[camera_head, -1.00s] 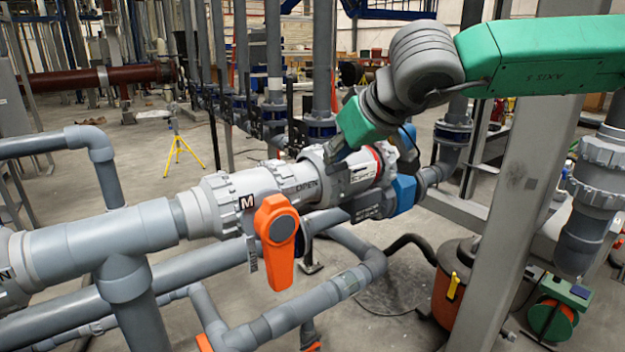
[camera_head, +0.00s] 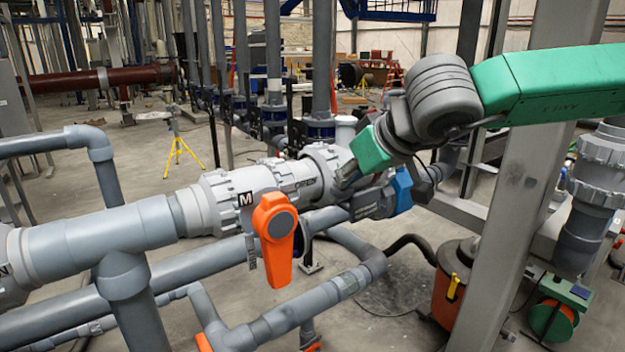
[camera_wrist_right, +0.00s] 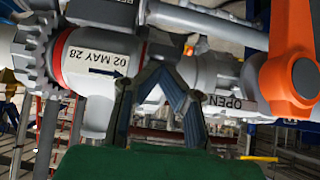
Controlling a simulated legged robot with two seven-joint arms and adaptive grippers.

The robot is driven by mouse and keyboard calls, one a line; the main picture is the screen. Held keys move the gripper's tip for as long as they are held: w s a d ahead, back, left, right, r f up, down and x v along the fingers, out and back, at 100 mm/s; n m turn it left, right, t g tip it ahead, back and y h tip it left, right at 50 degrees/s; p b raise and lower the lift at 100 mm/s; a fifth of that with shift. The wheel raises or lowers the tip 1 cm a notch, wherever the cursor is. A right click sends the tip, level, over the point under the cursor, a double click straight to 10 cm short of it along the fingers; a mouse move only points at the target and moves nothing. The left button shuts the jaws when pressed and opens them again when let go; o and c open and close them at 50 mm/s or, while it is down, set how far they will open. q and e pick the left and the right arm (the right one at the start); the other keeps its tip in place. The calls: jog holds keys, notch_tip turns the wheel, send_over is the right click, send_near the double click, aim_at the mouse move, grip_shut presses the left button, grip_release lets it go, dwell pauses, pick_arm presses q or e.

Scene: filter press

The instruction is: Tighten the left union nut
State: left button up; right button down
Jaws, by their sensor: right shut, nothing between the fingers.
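The left union nut, a ribbed grey collar (camera_head: 218,204), sits on the grey pipe line left of the orange valve handle (camera_head: 276,240). A second ribbed collar (camera_head: 322,166) is farther along the line. My right gripper (camera_head: 345,181) is in front of the pipe beyond that second collar, shut with nothing held. My left gripper is not in view.
Lower grey pipes (camera_head: 330,293) run below the valve line. Open floor lies behind, with a yellow tripod (camera_head: 178,145).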

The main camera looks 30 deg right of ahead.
aim_at(350, 195)
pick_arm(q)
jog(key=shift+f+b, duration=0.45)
pick_arm(e)
jog(key=shift+s+d+f, duration=0.1)
jog(key=shift+d+f, duration=0.05)
jog(key=shift+f, duration=0.8)
jog(key=shift+s+d+f, duration=0.1)
jog(key=shift+f, duration=0.85)
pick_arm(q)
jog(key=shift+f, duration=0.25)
pick_arm(e)
jog(key=shift+w+d+f, duration=0.1)
jog(key=shift+w+f, duration=0.2)
jog(key=shift+f, duration=0.55)
jog(key=shift+w+f, duration=0.1)
jog(key=shift+f, duration=0.05)
pick_arm(q)
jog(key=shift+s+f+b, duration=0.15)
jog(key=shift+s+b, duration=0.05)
jog(key=shift+b, duration=0.2)
pick_arm(e)
jog(key=shift+w+d+f, duration=0.1)
jog(key=shift+w+f, duration=0.35)
jog(key=shift+f, duration=0.35)
